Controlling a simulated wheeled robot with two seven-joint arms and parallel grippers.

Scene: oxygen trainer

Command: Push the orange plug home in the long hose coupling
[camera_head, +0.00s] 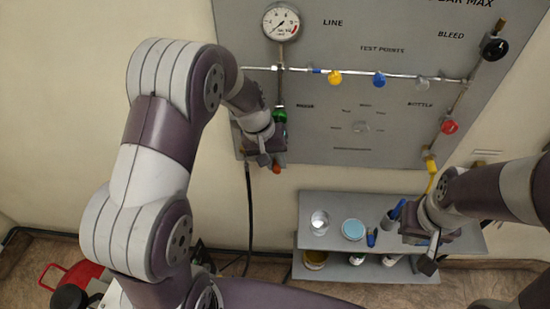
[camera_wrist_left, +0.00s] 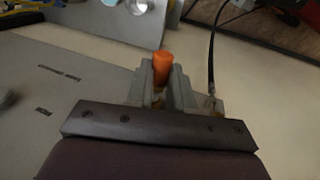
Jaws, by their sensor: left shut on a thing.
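The orange plug (camera_wrist_left: 161,66) stands between the fingertips of my left gripper (camera_wrist_left: 162,84) in the left wrist view, and the gripper is shut on it. In the head view the orange plug (camera_head: 277,168) shows as a small orange tip below my left gripper (camera_head: 268,160), near the panel's lower left edge. The long hose coupling cannot be made out clearly; a black hose (camera_head: 249,215) hangs just left of the gripper. My right gripper (camera_head: 432,250) is at the right, above the shelf; its fingers point down and their gap is unclear.
The grey panel (camera_head: 330,140) carries a gauge (camera_head: 281,23) and several coloured knobs. Below it, a grey shelf (camera_head: 318,239) holds a glass (camera_head: 319,221), a light blue round dish (camera_head: 353,229) and blue items. A red object (camera_head: 75,283) lies on the floor at left.

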